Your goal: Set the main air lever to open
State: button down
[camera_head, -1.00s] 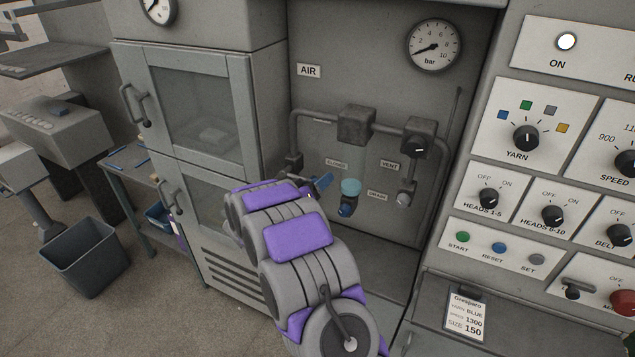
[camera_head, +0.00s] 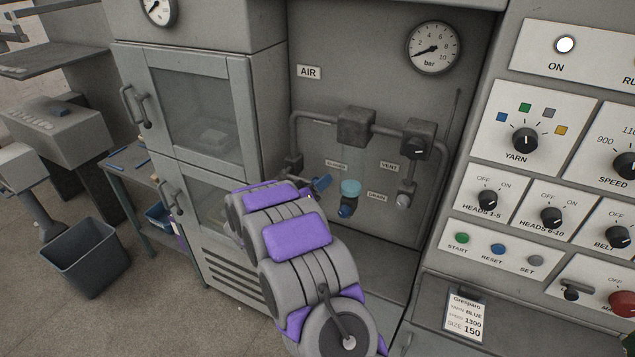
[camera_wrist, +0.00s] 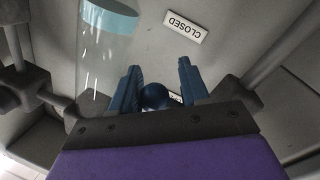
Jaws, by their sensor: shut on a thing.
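My gripper (camera_wrist: 156,92) has its blue fingers on both sides of a dark blue ball knob, the visible end of the main air lever (camera_wrist: 155,97). The rest of the lever is hidden behind the gripper. A CLOSED label (camera_wrist: 185,26) shows upside down beyond the fingertips in the wrist view. Another label behind the knob is mostly covered. In the head view, the blue fingers (camera_head: 321,183) show past my purple and grey arm, in front of the air panel (camera_head: 330,95); the arm hides the lever there.
A clear bowl with a turquoise top (camera_head: 351,188) is just right of my fingers; it also shows in the wrist view (camera_wrist: 110,18). Pipes and a vent valve (camera_head: 419,140) are further right. The bar gauge (camera_head: 433,47) needle points low. A cabinet (camera_head: 190,62) stands left.

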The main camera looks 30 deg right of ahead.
jog(key=shift+r+p, duration=0.4)
jog(key=shift+w+a+r+n+t+p, duration=0.7)
jog(key=shift+w+a+r+n+p, duration=0.8)
jog(key=shift+n+p, duration=2.15)
jog(key=shift+w+a+r+n+t+p, duration=0.9)
jog(key=shift+r+n+p, duration=1.55)
jog(key=shift+p, duration=2)
jog(key=shift+w+a+r+n+t+p, duration=0.6)
jog(key=shift+w+r+n+p, duration=0.8)
jog(key=shift+n+p, duration=2.5)
jog(key=shift+w+a+f, duration=0.15)
